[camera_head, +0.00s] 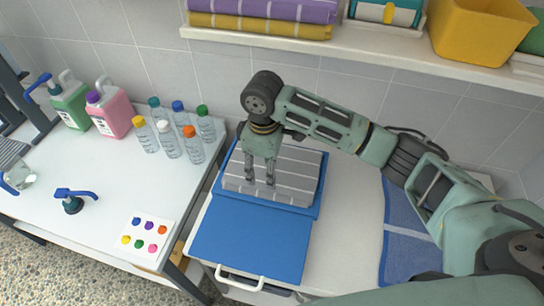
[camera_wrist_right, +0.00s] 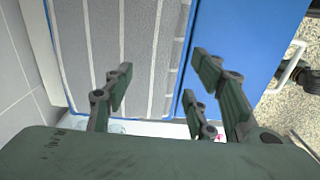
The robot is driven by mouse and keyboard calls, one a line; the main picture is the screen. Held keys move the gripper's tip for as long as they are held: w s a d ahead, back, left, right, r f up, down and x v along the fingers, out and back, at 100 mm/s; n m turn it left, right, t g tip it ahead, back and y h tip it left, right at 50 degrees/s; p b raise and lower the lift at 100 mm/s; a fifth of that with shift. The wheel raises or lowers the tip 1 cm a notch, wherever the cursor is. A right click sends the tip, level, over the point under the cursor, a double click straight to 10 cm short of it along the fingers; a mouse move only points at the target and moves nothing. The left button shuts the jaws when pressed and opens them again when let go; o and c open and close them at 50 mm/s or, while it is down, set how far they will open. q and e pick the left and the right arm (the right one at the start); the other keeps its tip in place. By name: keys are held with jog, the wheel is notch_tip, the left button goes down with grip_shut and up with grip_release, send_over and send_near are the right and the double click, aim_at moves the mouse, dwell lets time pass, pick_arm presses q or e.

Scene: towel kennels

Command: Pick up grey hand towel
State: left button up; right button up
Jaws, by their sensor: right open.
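The grey hand towel (camera_head: 295,175) is folded flat, with thin white stripes, and lies on a blue mat (camera_head: 255,240) on the white counter. My right gripper (camera_head: 260,183) points down over the left half of the towel, fingers apart and nothing between them. I cannot tell whether the tips touch the cloth. In the right wrist view the open right gripper (camera_wrist_right: 160,85) has one side over the towel (camera_wrist_right: 105,50) and the other near its edge, against the blue mat (camera_wrist_right: 235,25). My arm hides part of the towel's far edge. My left gripper is not in view.
Several capped bottles (camera_head: 170,140) and two jugs (camera_head: 110,115) stand on the left table. A blue towel (camera_head: 400,245) lies right of the mat. A shelf (camera_head: 350,45) with purple and yellow towels (camera_head: 260,28) and a yellow bin (camera_head: 480,30) runs behind my arm.

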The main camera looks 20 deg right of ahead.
aim_at(256, 193)
jog(key=shift+w+f, duration=0.2)
jog(key=shift+f, duration=0.1)
jog(key=f, duration=0.1)
jog(key=s+f+p, duration=0.1)
jog(key=f, duration=0.1)
jog(key=shift+d+f+p, duration=0.1)
jog(key=shift+f+p, duration=0.05)
jog(key=shift+p, duration=0.15)
notch_tip(256, 193, down, 3)
jog(key=shift+w+r+p, duration=0.1)
jog(key=shift+r+p, duration=0.05)
jog(key=shift+p, duration=0.15)
jog(key=shift+w+d+f, duration=0.1)
jog(key=shift+f, duration=0.35)
jog(key=c, duration=1)
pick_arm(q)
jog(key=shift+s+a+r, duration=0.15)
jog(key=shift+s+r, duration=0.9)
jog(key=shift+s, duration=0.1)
pick_arm(e)
grip_shut()
